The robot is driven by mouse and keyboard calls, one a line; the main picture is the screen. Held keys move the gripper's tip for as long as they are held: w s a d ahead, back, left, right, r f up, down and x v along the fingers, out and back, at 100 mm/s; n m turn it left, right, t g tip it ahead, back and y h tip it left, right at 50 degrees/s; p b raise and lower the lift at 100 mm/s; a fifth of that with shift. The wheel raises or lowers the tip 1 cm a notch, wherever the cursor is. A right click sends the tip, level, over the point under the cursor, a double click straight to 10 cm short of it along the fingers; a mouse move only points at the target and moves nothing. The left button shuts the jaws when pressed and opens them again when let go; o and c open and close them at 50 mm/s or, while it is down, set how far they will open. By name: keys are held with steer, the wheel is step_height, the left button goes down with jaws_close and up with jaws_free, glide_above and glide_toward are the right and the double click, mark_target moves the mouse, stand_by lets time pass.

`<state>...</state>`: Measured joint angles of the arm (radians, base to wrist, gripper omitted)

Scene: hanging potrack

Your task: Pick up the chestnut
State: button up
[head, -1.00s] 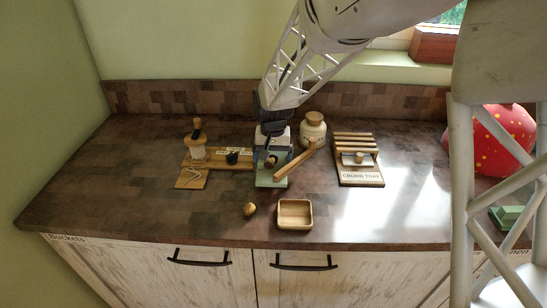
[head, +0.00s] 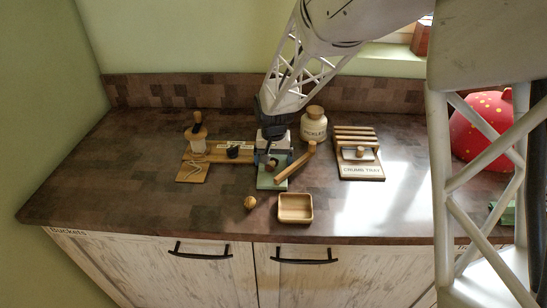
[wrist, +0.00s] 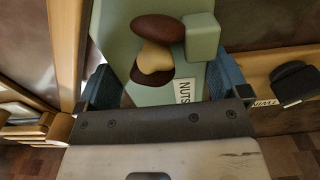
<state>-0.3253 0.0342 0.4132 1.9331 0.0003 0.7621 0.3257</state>
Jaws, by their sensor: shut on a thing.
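A dark brown nut that looks like the chestnut (wrist: 157,28) shows at the top of the wrist view, beside a green block (wrist: 202,37). Below it is a beige heart-shaped piece (wrist: 155,58) with more brown, partly hidden by my gripper. They are over a green board (wrist: 112,35) labelled NUTS, also in the head view (head: 268,183). My gripper (wrist: 165,82) has its blue fingers wide apart, one at each side of the board; it appears shut on the board, not the chestnut. In the head view my gripper (head: 272,155) is over the board's back part.
A wooden lever (head: 297,162) slants across the board's right side. A jar (head: 313,127) and crumb tray (head: 360,172) stand right, a wooden stand (head: 192,172) left. In front are a round nut (head: 250,203) and a wooden dish (head: 295,220). The left counter is clear.

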steer(key=o, duration=1.5)
steer(key=shift+f, duration=0.15)
step_height(320, 180, up, 12)
steer(key=shift+r, duration=0.2)
